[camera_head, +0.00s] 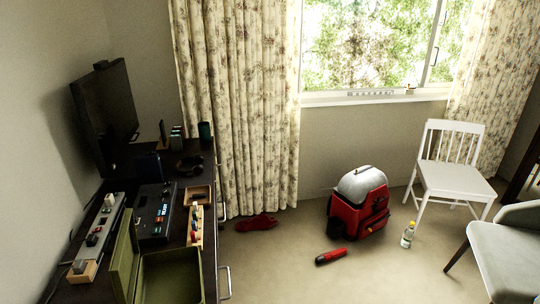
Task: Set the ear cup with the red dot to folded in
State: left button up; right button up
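A dark pair of headphones (190,163) appears to lie on the far part of the dark desk. It is small and hard to make out against the desktop. I cannot see a red dot on either ear cup, and I cannot tell whether the cups are folded. Neither of my grippers is in view.
The desk (175,207) runs along the left wall with a monitor (107,107), a black console (153,212), a wooden tray (197,189) and an open green case (123,262). A red backpack (342,219), flashlight (330,257) and bottle (407,235) are on the floor, near a white chair (453,178).

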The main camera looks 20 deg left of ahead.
aim_at(198, 168)
jog(key=i+l+z, duration=0.15)
jog(key=i, duration=0.45)
jog(key=i+l+z, duration=0.15)
jog(key=i, duration=0.4)
jog(key=i+u, duration=0.8)
jog(key=u, duration=0.2)
jog(key=i+l+u, duration=0.3)
jog(key=u, duration=0.2)
